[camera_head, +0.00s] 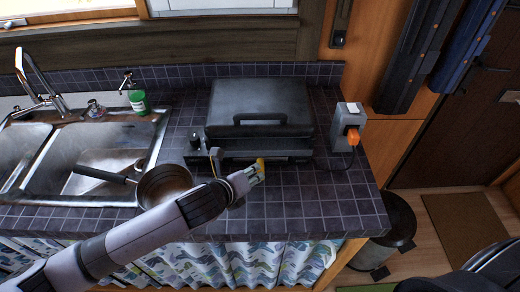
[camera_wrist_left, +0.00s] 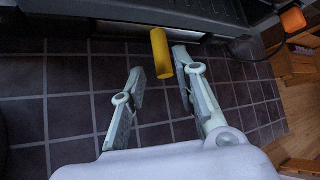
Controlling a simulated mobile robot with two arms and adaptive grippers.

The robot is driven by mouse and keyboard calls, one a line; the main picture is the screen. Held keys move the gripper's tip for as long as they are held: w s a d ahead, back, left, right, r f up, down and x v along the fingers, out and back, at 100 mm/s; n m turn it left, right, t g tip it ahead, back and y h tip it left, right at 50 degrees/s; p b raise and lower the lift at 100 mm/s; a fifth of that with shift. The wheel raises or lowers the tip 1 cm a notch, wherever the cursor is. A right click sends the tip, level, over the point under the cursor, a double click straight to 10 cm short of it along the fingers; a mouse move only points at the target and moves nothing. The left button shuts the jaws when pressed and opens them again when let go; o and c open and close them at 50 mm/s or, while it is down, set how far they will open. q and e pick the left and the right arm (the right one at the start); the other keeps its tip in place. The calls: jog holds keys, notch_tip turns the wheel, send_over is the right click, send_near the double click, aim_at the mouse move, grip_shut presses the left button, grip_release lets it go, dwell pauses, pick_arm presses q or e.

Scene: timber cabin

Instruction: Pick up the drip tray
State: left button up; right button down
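A small yellow bar (camera_wrist_left: 160,52) lies in front of the dark countertop grill (camera_head: 258,112); I cannot tell whether it is the drip tray or part of it. In the head view the bar (camera_head: 260,165) is partly hidden by my left gripper (camera_head: 254,172). In the left wrist view my left gripper (camera_wrist_left: 160,75) is open, with one finger on each side of the bar's near end and no clear contact. No other drip tray can be made out. My right gripper is not in view.
A round pan (camera_head: 165,184) sits by the steel sink (camera_head: 75,160), close to my left forearm. A grey socket box with an orange plug (camera_head: 352,136) stands right of the grill. Tiled counter (camera_head: 320,200) is clear at the front right.

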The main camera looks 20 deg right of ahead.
pick_arm(q)
jog(key=shift+p+x, duration=0.6)
jog(key=shift+x, duration=1.9)
jog(key=shift+s, duration=0.1)
jog(key=shift+c, duration=0.5)
grip_shut()
jog(key=shift+r, duration=0.1)
